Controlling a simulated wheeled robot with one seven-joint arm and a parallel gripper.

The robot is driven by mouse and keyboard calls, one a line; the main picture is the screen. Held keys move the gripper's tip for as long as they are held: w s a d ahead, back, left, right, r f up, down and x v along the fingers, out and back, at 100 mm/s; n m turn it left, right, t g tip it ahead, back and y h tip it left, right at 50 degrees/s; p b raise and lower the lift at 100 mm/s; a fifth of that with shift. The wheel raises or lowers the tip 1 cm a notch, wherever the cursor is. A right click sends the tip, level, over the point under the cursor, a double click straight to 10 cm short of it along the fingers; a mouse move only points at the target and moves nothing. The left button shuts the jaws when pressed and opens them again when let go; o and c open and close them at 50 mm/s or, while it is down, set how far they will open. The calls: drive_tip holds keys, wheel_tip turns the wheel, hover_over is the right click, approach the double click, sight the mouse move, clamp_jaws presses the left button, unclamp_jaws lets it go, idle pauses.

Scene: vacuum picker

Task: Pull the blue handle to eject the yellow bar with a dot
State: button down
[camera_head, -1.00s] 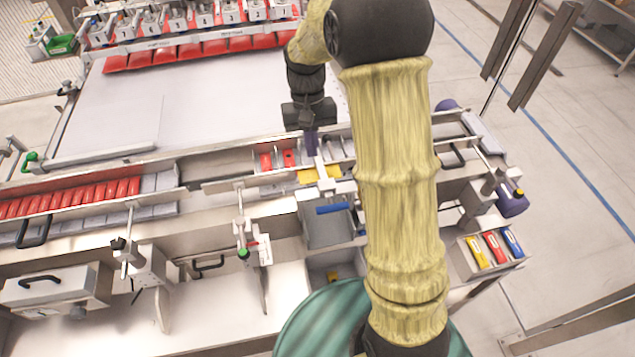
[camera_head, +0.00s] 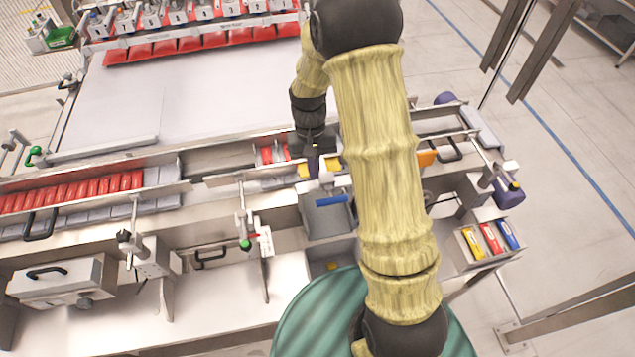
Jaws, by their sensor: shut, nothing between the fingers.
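The blue handle (camera_head: 333,201) lies across the top of a grey bin at the front of the machine. Yellow pieces (camera_head: 332,164) show just behind it, partly covered by my gripper and arm. I cannot make out a dot on them. My gripper (camera_head: 314,168) points down over the yellow pieces, behind and slightly left of the blue handle. It is shut with nothing in it and looks apart from the handle. Whether its tips touch a yellow piece is unclear.
Red bars (camera_head: 272,154) stand left of my gripper. An orange piece (camera_head: 427,158) lies right of my arm. A grey bin (camera_head: 328,222) sits below the blue handle. A holder with yellow, red and blue items (camera_head: 491,238) is at right. Metal rods and clamps stand along the front.

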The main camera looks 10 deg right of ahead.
drive_tip(key=s, duration=0.1)
drive_tip(key=s+f+p, duration=0.2)
drive_tip(key=s, duration=0.1)
drive_tip(key=shift+s, duration=0.1)
idle(0.4)
